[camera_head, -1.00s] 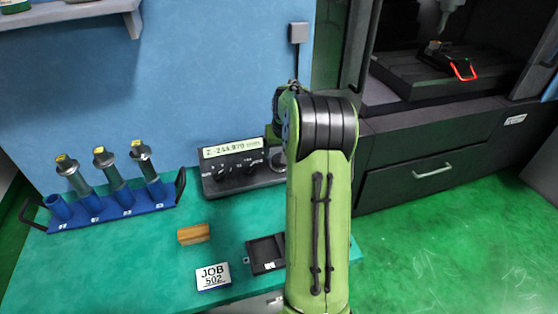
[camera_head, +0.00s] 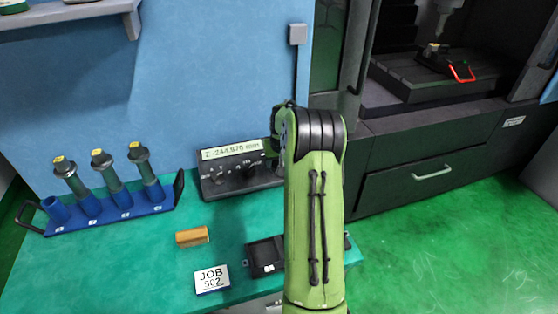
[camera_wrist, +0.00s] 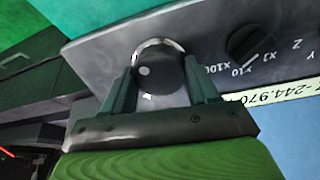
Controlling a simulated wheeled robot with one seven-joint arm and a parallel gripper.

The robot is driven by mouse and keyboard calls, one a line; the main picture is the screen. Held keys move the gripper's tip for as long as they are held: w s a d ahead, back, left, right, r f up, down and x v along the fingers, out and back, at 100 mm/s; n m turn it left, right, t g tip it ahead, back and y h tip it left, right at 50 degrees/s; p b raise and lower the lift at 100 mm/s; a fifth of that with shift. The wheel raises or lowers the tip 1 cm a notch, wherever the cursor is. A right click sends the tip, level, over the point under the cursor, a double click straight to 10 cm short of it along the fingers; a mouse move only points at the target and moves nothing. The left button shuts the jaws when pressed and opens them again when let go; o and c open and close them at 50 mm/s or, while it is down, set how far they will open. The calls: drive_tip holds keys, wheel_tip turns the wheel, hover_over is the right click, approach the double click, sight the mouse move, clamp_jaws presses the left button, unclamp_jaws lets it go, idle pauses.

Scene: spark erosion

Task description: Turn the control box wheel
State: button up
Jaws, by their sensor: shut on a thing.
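The control box (camera_head: 212,186) is a dark unit on the green bench, with a pale display strip (camera_head: 231,149) that reads about Z -244.970 and dark knobs on its face. In the wrist view the control box wheel (camera_wrist: 158,72) is a round black knob with a light dot and a bright rim. My gripper (camera_wrist: 161,84) has one finger on each side of the wheel and is shut on it. In the head view my green arm hides the gripper and the box's right end.
A second knob (camera_wrist: 250,45) with X1, X10 and X100 marks sits beside the wheel. A blue rack (camera_head: 120,208) with tool holders stands left. A wooden block (camera_head: 192,236), a JOB 502 card (camera_head: 212,279) and a black tray (camera_head: 264,257) lie in front.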

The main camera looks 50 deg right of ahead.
drive_tip(key=m, duration=0.4)
idle(0.3)
drive_tip(key=o, duration=1.1)
drive_tip(key=shift+c, duration=0.2)
drive_tip(key=p+v, duration=0.2)
drive_tip(key=v, duration=1.3)
drive_tip(key=shift+r, duration=0.45)
drive_tip(key=shift+d, duration=0.1)
